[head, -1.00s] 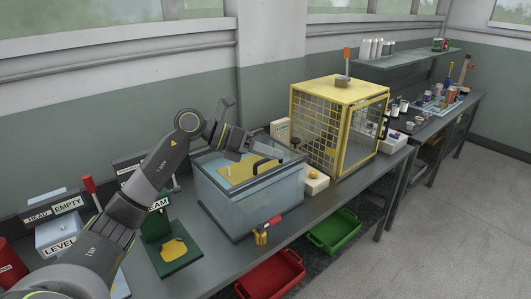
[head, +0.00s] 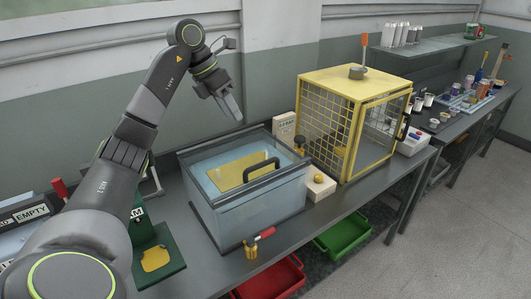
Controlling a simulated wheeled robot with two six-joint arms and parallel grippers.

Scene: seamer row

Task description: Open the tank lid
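The tank (head: 252,208) is a pale blue see-through box on the bench in the middle of the head view. Its lid (head: 211,169) lies flat on top, with a dark frame, a yellow panel and a black bar handle (head: 262,170) near the front right edge. The lid looks closed. My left gripper (head: 236,112) is in the air above and behind the tank's back left part, pointing down and right, apart from the lid and handle. Its fingers look close together, but their gap cannot be made out. My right gripper is not in view.
A red-handled brass tool (head: 253,246) is at the front edge. Red (head: 270,279) and green (head: 345,234) trays sit below. A green stand (head: 172,260) is on the left.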

